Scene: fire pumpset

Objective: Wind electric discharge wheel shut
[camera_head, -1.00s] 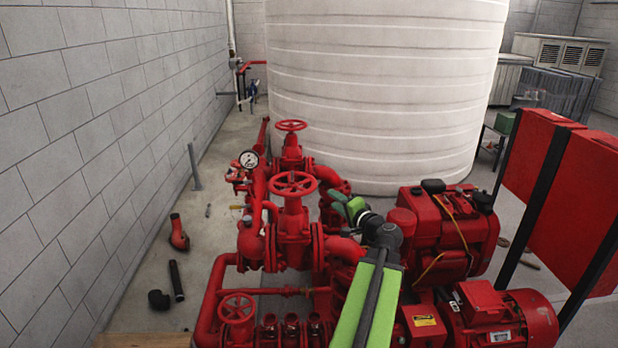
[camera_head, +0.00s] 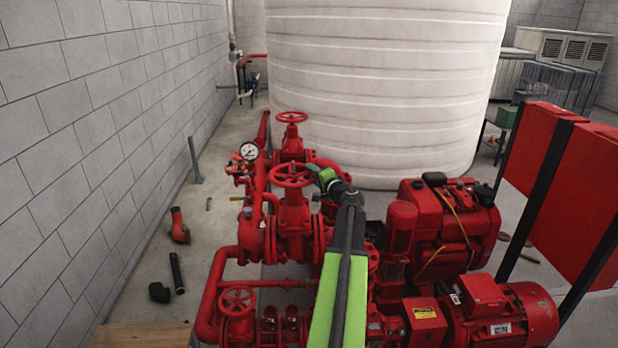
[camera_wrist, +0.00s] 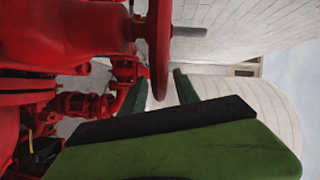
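A red spoked handwheel (camera_head: 291,174) tops the middle red valve, level in the head view. No label shows which wheel is the electric discharge one. My gripper (camera_head: 318,172) is at this wheel's right rim. In the wrist view the same wheel (camera_wrist: 161,45) appears edge-on. The dark green fingers of my gripper (camera_wrist: 158,76) are spread, one on each side of the rim's near end. Gaps show between fingers and rim. How deep the rim sits between the fingers is hard to tell.
Another red handwheel (camera_head: 292,117) stands behind, and a smaller one (camera_head: 238,300) at the lower front. A pressure gauge (camera_head: 248,151) is left of the valves. A red engine (camera_head: 440,225) and motor (camera_head: 500,310) stand right. A big white tank (camera_head: 390,90) is behind.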

